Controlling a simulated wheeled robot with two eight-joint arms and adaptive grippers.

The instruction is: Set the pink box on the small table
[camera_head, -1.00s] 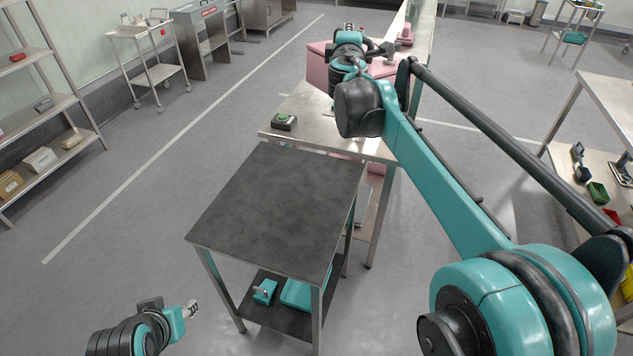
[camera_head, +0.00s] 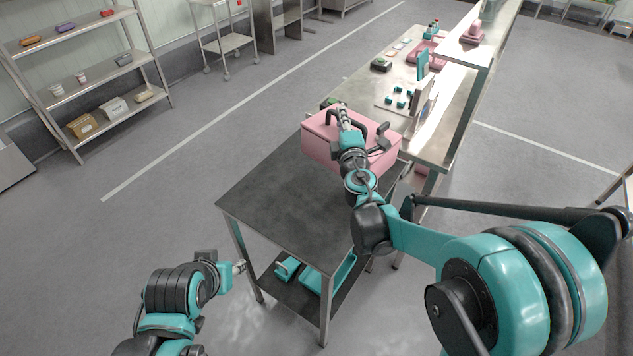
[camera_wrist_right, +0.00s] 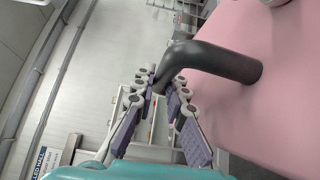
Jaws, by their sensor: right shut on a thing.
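The pink box (camera_head: 318,140) is over the far end of the small dark-topped table (camera_head: 265,195) in the head view. I cannot tell whether its underside touches the tabletop. My right gripper (camera_head: 343,117) is shut on one dark handle of the box. In the right wrist view the fingers (camera_wrist_right: 168,88) close around the bent black handle (camera_wrist_right: 215,58), beside the pink wall (camera_wrist_right: 280,75). A second dark handle (camera_head: 383,137) stands free on the box's right side. My left gripper (camera_head: 240,267) is low at the table's near left side, apart from the box; its finger state is unclear.
A long steel bench (camera_head: 398,75) stands behind the small table, with a raised shelf or belt (camera_head: 462,55) along its right. Teal items (camera_head: 287,268) lie on the small table's lower shelf. A shelving rack (camera_head: 90,60) stands at left. The near half of the tabletop is bare.

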